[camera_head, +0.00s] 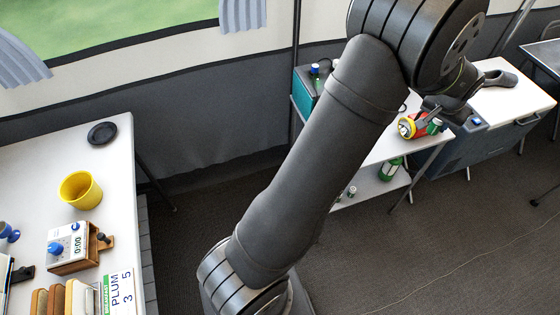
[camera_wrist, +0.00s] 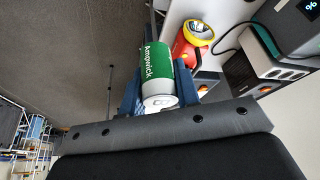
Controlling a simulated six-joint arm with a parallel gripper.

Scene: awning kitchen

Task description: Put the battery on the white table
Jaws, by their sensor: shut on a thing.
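The battery is a green and white can-shaped cylinder (camera_wrist: 157,62) with the word "Ampwick" on its side. My gripper (camera_wrist: 158,88) is shut on it, with one dark blue finger on each side. In the head view the battery (camera_head: 435,127) shows as a small green and white piece below my wrist, and my gripper (camera_head: 431,113) is partly hidden there. A long white table (camera_head: 110,150) stands at the left. Another white-topped table (camera_head: 383,147) stands under and behind my arm.
A red and yellow flashlight (camera_head: 408,128) lies close to the battery. A yellow cup (camera_head: 80,190), a black disc (camera_head: 102,133), a timer box (camera_head: 70,246) and books (camera_head: 62,297) are on the left table. Its middle right has bare room.

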